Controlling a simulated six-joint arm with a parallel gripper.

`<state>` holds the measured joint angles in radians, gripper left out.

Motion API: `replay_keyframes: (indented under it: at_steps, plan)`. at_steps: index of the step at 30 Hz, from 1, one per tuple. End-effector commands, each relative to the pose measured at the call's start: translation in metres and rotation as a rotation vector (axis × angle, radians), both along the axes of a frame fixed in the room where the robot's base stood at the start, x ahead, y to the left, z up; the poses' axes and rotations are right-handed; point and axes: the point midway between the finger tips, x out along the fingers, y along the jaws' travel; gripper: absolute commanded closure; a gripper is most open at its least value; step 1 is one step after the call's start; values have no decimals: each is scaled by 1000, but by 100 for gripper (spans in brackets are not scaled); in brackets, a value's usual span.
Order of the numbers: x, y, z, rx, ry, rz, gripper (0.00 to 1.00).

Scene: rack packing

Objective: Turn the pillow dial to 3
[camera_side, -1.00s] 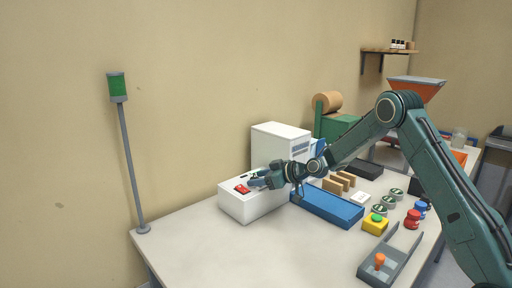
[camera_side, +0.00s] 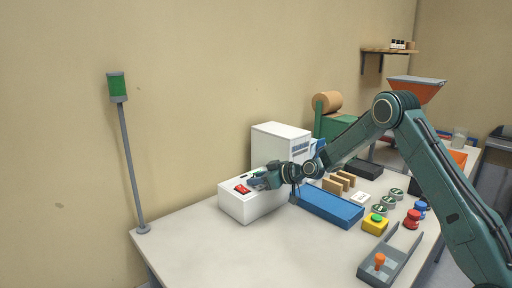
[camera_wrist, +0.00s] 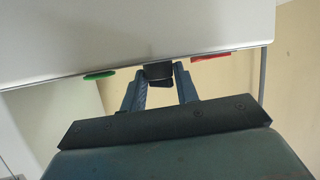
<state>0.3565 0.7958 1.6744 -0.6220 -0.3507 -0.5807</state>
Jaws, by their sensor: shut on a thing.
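A dark knob (camera_wrist: 158,72), seemingly the pillow dial, sits on the pale machine face in the wrist view. My gripper (camera_wrist: 160,78) has one finger on each side of the knob and is shut on it. In the side view my gripper (camera_side: 257,181) is at the top of a white box (camera_side: 245,207); the gripper hides the knob there. The dial's numbers and pointer cannot be made out.
A red switch (camera_side: 242,189) lies close beside my gripper on the white box. In the wrist view a green button (camera_wrist: 99,75) and a red part (camera_wrist: 211,56) flank the knob. A blue tray (camera_side: 327,207) and a taller white machine (camera_side: 278,145) stand nearby. The front-left tabletop is clear.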

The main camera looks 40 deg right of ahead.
Motion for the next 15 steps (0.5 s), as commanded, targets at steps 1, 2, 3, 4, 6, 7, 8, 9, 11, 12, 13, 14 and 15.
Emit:
replay_keyframes:
  at_steps: [1,2,3,4,6,7,8,9,11,12,13,14,15]
  plan:
    - [0,2,0,-2,0,-15,92]
    - [0,2,0,-2,1,-27,92]
    - [0,3,0,-3,-1,-42,92]
    - [0,3,0,-3,-1,-51,92]
    - [0,2,0,-4,-2,-70,92]
    - [0,2,0,-4,-3,-75,92]
    - [-1,2,0,-5,-3,-78,92]
    - [-1,2,0,-5,-3,-81,92]
    - [-1,1,0,-5,-4,-82,92]
    - [-1,1,0,-5,-4,-82,92]
    - [-1,1,0,-5,-3,-81,92]
    - [-1,1,0,-5,-3,-81,92]
    - [-1,1,0,-5,-3,-81,92]
